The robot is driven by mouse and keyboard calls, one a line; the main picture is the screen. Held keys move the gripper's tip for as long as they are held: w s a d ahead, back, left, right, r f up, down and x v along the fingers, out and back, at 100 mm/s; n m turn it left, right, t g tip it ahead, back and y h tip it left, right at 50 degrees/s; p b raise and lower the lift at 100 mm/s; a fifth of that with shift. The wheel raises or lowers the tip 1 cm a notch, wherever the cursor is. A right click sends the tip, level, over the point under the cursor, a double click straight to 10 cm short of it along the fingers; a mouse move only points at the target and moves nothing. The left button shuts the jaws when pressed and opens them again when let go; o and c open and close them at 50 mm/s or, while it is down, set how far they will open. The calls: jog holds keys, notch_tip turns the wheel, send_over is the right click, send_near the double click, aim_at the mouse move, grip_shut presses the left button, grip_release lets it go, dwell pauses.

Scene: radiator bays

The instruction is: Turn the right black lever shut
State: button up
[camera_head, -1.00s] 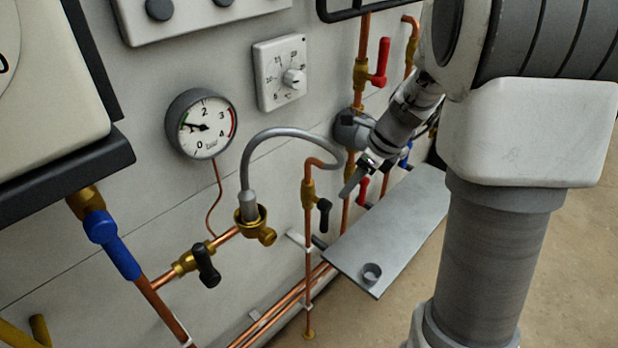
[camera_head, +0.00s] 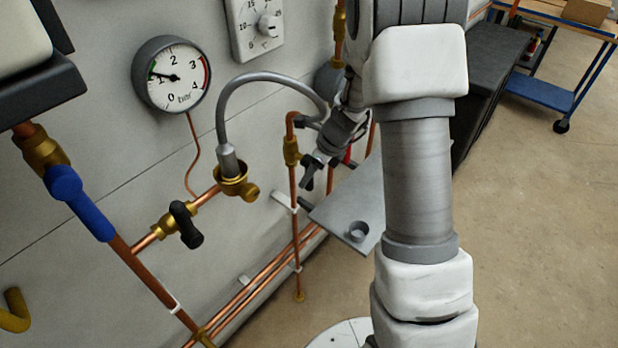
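The right black lever (camera_head: 308,178) is on a brass valve (camera_head: 291,152) in a thin upright copper pipe, right of the grey hose. It hangs downward from the valve and is partly covered by my gripper. My gripper (camera_head: 319,172) is right beside the lever, at the end of my grey wrist. Whether it touches the lever, and how far its fingers are apart, I cannot tell. The left black lever (camera_head: 186,224) is on another brass valve (camera_head: 172,226) at lower left, clear of my gripper.
A grey hose (camera_head: 262,77) arches above the levers to a brass fitting (camera_head: 235,187). The pressure gauge (camera_head: 171,74) reads near 1 bar. A grey shelf (camera_head: 345,208) with a small cup (camera_head: 358,231) sits just below my gripper.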

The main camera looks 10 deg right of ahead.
jog(key=shift+w+a+f, duration=0.2)
jog(key=shift+f, duration=0.4)
grip_shut()
jog(key=shift+w+r, duration=0.1)
jog(key=shift+r, duration=0.05)
dwell(0.9)
